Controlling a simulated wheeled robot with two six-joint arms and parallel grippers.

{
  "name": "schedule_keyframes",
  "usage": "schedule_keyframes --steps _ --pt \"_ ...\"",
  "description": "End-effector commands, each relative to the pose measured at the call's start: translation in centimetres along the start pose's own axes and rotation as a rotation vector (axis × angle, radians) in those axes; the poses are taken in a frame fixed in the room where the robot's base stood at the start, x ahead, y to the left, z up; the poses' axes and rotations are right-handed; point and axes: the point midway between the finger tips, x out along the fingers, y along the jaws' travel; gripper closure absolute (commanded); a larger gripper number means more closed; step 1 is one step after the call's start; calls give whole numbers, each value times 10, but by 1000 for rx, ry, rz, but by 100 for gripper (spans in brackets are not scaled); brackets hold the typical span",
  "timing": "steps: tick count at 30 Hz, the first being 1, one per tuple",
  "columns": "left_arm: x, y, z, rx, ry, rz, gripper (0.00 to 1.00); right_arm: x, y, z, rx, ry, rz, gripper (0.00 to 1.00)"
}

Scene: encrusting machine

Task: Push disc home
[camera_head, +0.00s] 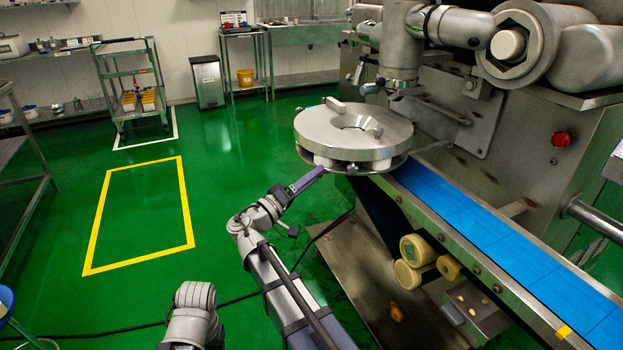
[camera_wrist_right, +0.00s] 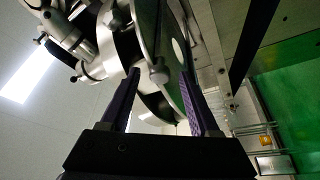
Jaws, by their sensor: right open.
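The silver disc (camera_head: 385,133), a thick round plate with a central hole and small knobs on top, sits at the machine's (camera_head: 490,115) left end, beside the start of the blue belt. My right gripper (camera_head: 318,172), with purple fingers, is at the disc's near lower left edge. In the right wrist view, its open fingers (camera_wrist_right: 160,78) stand apart with the disc (camera_wrist_right: 125,42) and a small knob between or just beyond them. I cannot tell whether a finger touches the disc. My left gripper is not in view.
The blue conveyor belt (camera_head: 490,240) runs to the lower right, with cream rollers (camera_head: 417,249) below it. A red button (camera_head: 561,139) is on the machine. A black cable lies on the green floor. The yellow-outlined floor area (camera_head: 140,215) at left is clear. A cart (camera_head: 130,85) stands behind.

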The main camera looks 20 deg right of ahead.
Motion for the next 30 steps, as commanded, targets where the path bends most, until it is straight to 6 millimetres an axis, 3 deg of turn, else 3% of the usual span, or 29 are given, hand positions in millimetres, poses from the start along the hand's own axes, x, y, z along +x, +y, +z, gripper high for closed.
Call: schedule_keyframes --steps 5,16,30 --pt "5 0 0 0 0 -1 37 -15 -1 1 1 2 -1 38" --pt "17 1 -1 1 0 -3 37 -69 -1 0 0 2 -1 38" --pt "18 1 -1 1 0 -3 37 -78 0 0 0 -1 0 38"
